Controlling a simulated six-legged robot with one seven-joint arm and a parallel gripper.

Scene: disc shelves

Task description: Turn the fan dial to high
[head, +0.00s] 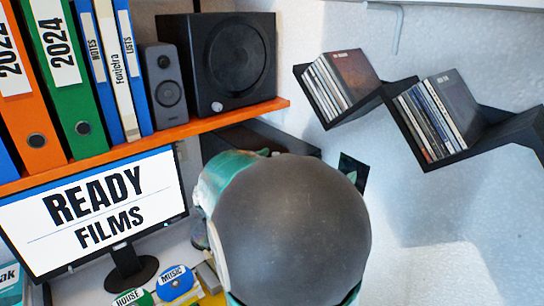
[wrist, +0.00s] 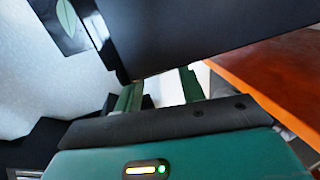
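No fan dial can be made out in either view. In the head view my own grey and teal arm covers the lower middle and hides my gripper and what lies behind it. A dark box-like object (head: 275,138) shows partly behind the arm, below the orange shelf; I cannot tell whether it is the fan. In the wrist view my gripper (wrist: 160,88) has its two green fingers apart, with a pale gap between them. A large dark panel (wrist: 205,35) is close in front of the fingertips; I cannot tell whether they touch it.
An orange shelf (head: 215,121) holds binders and two speakers; its edge is close on the right in the wrist view (wrist: 270,75). A monitor (head: 95,212) stands at left. Black zigzag shelves (head: 400,88) with disc cases hang on the right wall. The lower right is clear.

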